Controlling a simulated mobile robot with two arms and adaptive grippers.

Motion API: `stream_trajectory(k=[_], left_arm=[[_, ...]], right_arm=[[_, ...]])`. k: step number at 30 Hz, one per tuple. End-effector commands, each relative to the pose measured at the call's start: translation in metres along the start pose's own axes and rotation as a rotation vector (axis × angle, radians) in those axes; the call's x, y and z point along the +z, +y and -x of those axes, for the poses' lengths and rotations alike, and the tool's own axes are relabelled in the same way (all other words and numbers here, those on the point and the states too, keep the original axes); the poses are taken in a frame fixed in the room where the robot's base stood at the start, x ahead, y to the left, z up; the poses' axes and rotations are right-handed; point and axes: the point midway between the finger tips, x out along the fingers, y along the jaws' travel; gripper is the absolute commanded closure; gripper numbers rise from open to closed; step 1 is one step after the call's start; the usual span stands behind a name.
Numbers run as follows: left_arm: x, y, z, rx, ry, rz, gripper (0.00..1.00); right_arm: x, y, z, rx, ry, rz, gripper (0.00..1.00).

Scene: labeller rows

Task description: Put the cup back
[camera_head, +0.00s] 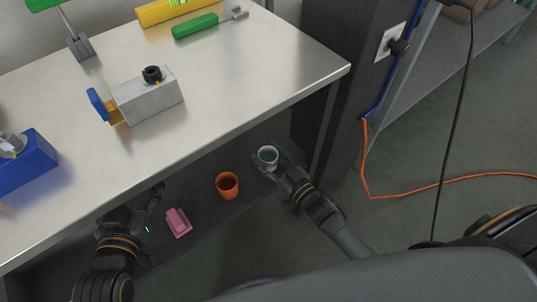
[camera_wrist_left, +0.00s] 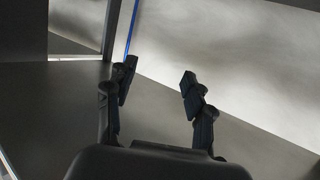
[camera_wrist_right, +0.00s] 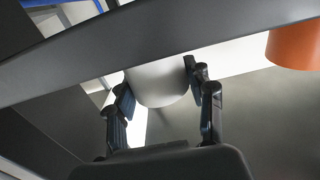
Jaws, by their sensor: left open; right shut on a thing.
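A grey cup (camera_head: 267,156) is at the front edge of the workbench, above or on the lower shelf; I cannot tell whether it touches the shelf. My right gripper (camera_head: 272,165) is shut on it. The grey cup (camera_wrist_right: 158,84) also shows between the fingers of my right gripper (camera_wrist_right: 160,95) in the right wrist view. An orange cup (camera_head: 227,186) stands on the lower shelf to the left, and it shows at the upper right in the right wrist view (camera_wrist_right: 295,45). My left gripper (camera_head: 155,196) is open and empty; its spread fingers (camera_wrist_left: 155,95) show in the left wrist view.
A pink block-like thing (camera_head: 178,222) lies on the lower shelf (camera_head: 205,213) between my left gripper and the orange cup. The metal worktop (camera_head: 240,75) overhangs the shelf. A dark post (camera_head: 345,80) stands to the right. An orange cable (camera_head: 400,195) lies on the floor.

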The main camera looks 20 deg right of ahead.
Motion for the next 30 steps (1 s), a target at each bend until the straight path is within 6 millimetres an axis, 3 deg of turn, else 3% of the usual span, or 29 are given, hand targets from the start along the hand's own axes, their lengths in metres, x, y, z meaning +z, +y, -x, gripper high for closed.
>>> stream_trajectory(k=[1, 2, 5, 18, 23, 30], left_arm=[[-0.001, 0.000, 0.000, 0.001, 0.007, 0.000, 0.47], [-0.002, 0.000, 0.000, 0.001, 0.010, 0.000, 0.47], [-0.002, 0.000, 0.000, 0.001, 0.009, 0.000, 0.47], [0.003, 0.000, 0.001, 0.000, -0.022, 0.001, 0.47], [0.029, -0.004, 0.009, -0.008, -0.165, 0.001, 0.47], [0.073, -0.010, 0.032, -0.024, -0.417, 0.002, 0.47]], right_arm=[[0.001, 0.000, 0.000, 0.000, 0.001, 0.000, 0.78], [0.001, 0.000, 0.000, 0.000, 0.001, 0.000, 0.43], [0.001, 0.000, 0.000, 0.000, 0.000, 0.000, 0.24], [-0.002, 0.000, 0.002, 0.000, -0.002, -0.001, 0.24], [-0.002, 0.000, 0.028, 0.001, -0.004, -0.001, 0.24], [-0.002, 0.000, 0.081, 0.000, -0.006, 0.000, 0.24]])
